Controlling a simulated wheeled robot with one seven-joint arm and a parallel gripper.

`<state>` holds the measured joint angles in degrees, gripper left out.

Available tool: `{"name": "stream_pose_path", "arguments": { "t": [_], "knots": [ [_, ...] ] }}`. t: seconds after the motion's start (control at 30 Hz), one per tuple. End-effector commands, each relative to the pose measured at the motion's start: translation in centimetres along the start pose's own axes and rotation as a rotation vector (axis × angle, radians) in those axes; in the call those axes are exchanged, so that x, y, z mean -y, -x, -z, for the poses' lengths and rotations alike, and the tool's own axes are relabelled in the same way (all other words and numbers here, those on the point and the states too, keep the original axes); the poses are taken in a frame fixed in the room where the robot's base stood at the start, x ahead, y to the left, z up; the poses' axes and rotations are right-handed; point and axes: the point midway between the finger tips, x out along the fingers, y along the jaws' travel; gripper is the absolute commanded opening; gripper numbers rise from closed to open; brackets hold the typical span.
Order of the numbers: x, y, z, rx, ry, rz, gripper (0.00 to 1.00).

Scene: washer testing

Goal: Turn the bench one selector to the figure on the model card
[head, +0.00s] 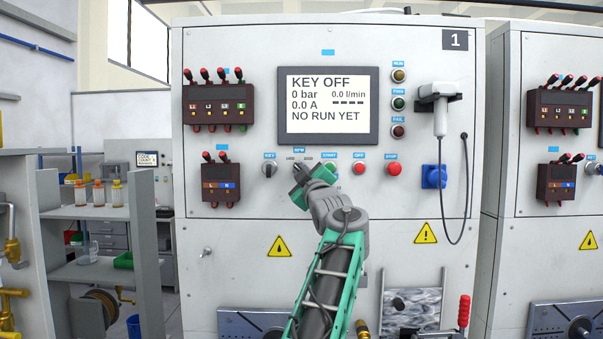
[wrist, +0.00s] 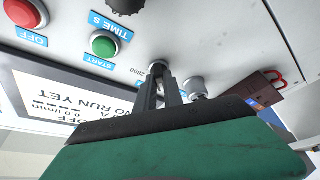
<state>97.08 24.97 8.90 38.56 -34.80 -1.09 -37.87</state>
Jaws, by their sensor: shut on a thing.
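Bench one's panel (head: 235,120) carries the number 1 at its top right. Its selector (head: 297,166), under a blue label that seems to read RPM, sits between the KEY switch (head: 268,169) and the green START button (head: 331,167). Small figures are printed around it; 2800 shows beside it in the wrist view. My gripper (wrist: 162,90) is shut on the selector (wrist: 157,68), its two fingers on either side of the knob. The fingers hide much of the knob, so where it points is unclear. I see no model card in either view.
The display (head: 328,105) reads KEY OFF, 0 bar and NO RUN YET. The OFF button (head: 359,168) and STOP button (head: 394,169) are to the right. A hose (head: 464,200) hangs further right. Shelving (head: 95,211) stands at the left.

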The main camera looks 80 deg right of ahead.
Motion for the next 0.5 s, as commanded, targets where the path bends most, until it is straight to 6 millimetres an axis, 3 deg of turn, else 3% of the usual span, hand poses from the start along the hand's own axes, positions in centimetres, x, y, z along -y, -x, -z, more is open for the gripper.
{"name": "stream_pose_path", "arguments": {
  "t": [0.1,0.13,0.37,0.5],
  "knots": [
    [0.06,0.00,-0.12,0.002,0.000,0.001,0.00],
    [0.06,-0.01,-0.11,0.002,0.000,0.001,0.13],
    [0.04,-0.01,-0.05,0.001,0.000,0.000,0.32],
    [0.02,0.00,-0.02,0.000,-0.001,0.000,0.34]
  ]
}}
